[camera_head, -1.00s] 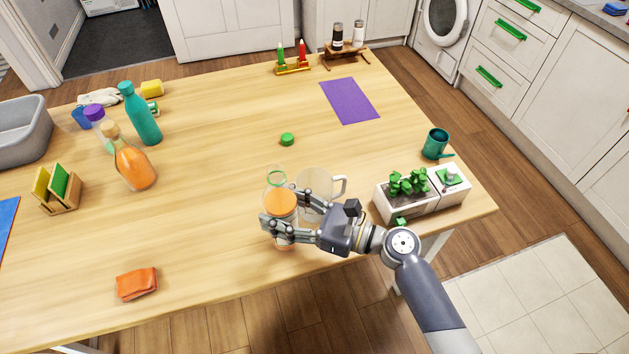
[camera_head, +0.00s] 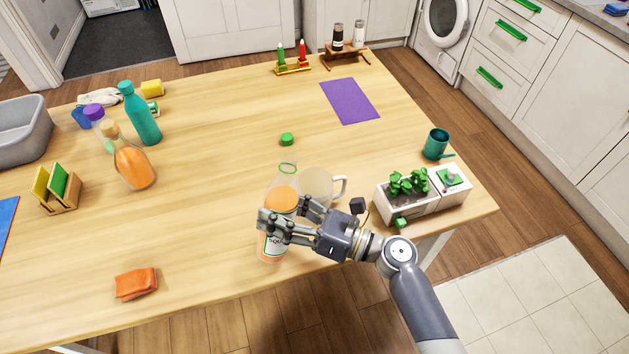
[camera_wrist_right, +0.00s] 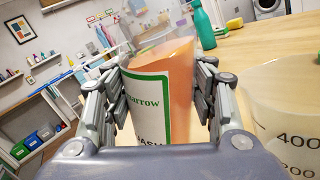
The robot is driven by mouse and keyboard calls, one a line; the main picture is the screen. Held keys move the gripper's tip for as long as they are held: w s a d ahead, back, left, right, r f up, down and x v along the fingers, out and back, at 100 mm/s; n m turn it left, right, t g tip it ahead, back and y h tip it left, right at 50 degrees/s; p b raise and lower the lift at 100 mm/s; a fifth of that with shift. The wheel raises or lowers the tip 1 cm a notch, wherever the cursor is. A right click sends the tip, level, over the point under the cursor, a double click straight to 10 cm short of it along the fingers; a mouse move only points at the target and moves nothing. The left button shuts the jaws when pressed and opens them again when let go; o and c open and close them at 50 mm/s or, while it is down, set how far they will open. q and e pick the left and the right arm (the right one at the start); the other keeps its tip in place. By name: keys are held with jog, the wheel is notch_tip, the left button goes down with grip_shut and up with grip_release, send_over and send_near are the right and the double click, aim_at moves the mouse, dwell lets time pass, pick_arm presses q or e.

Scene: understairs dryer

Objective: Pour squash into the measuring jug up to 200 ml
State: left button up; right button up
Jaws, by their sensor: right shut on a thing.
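The squash bottle (camera_head: 270,247), clear with orange liquid and a green-edged white label, is held in my right gripper (camera_head: 278,222), whose fingers close on its sides. It leans, with its uncapped neck up and to the right, towards the jug. The bottle fills the middle of the right wrist view (camera_wrist_right: 160,100). The clear measuring jug (camera_head: 317,183) stands just right of the bottle, its handle to the right, partly hidden by my gripper. Its 400 and 200 marks show in the right wrist view (camera_wrist_right: 285,110); I see no orange in it. A green cap (camera_head: 287,139) lies behind them.
An orange cloth (camera_head: 136,283) lies front left. An orange bottle (camera_head: 134,168) and a teal bottle (camera_head: 142,115) stand left. The middle of the table (camera_head: 215,150) is clear.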

jog(key=shift+f+m+t+b, duration=0.25)
jog(key=shift+m+b, duration=0.15)
jog(key=shift+m, duration=0.5)
jog(key=shift+f+m+t+b, duration=0.15)
jog(key=shift+f+m+b, duration=0.15)
jog(key=shift+m, duration=0.6)
jog(key=shift+s+a+f+m+t+y+b, duration=0.15)
jog(key=shift+s+f+m+t+b, duration=0.05)
jog(key=shift+m, duration=0.4)
jog(key=shift+s+a+f+m+t+y+b, duration=0.15)
jog(key=shift+s+m+t+b, duration=0.05)
jog(key=shift+m, duration=0.4)
jog(key=shift+s+a+f+m+t+b, duration=0.25)
jog(key=shift+f+m+b, duration=0.25)
jog(key=shift+m, duration=0.4)
jog(key=shift+s+a+f+m+t+b, duration=0.15)
jog(key=shift+s+f+m+t+b, duration=0.3)
jog(key=shift+m, duration=0.45)
jog(key=shift+s+a+r+m+t+p, duration=0.15)
jog(key=shift+r+m+p, duration=0.25)
jog(key=shift+m, duration=0.2)
jog(key=shift+r+m+t+p, duration=0.15)
jog(key=shift+r+m+p, duration=0.1)
jog(key=shift+m+p, duration=0.3)
jog(key=shift+r+m, duration=0.2)
jog(key=shift+m, duration=0.05)
